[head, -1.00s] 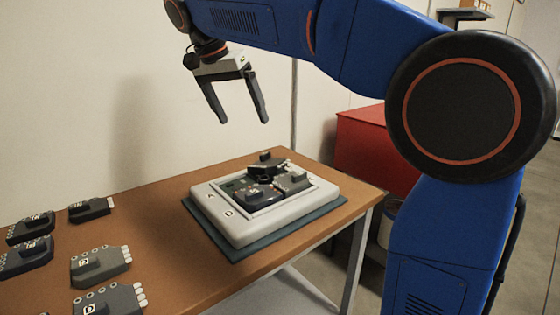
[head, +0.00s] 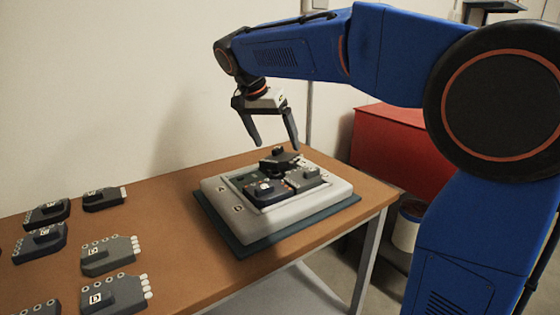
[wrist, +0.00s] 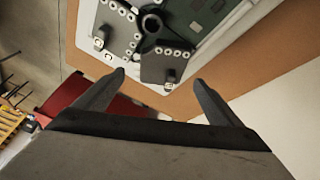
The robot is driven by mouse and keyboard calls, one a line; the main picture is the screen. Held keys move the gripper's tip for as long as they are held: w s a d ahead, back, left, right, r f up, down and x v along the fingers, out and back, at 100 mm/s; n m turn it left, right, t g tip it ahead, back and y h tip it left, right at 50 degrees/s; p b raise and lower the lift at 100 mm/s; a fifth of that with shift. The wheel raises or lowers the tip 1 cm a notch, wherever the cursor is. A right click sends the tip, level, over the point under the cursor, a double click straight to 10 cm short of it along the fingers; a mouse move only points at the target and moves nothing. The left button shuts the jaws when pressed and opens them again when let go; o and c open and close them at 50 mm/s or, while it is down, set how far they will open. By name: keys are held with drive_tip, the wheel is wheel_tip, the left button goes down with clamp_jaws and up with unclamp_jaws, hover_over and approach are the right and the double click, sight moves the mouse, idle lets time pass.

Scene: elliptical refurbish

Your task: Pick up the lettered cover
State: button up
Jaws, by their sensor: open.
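My gripper (head: 274,143) is open and empty, pointing down above the back of a pale grey housing (head: 227,214). Inside the housing are dark covers: one at the front left (head: 262,193) with a white letter label, one at the right (head: 311,178), and a raised one at the back (head: 279,161), tilted over its neighbours. In the wrist view the open fingers (wrist: 159,77) straddle the line of a dark cover (wrist: 160,64) with a knob and small label, apart from it. Another cover (wrist: 117,30) lies beside it. The letters in the housing are too small to read.
Several lettered covers lie loose on the table's left, one marked D (head: 115,296) and another behind it (head: 108,258). The housing sits on a dark teal mat (head: 240,249) near the table's right edge. A red cabinet (head: 395,145) stands beyond.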

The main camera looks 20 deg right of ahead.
sight(281, 156)
drive_tip(key=shift+x, duration=2.85)
drive_tip(key=shift+w+a, duration=0.15)
drive_tip(key=c, duration=1.3)
drive_tip(key=shift+o, duration=0.2)
drive_tip(key=shift+r, duration=0.15)
wheel_tip(281, 156, up, 10)
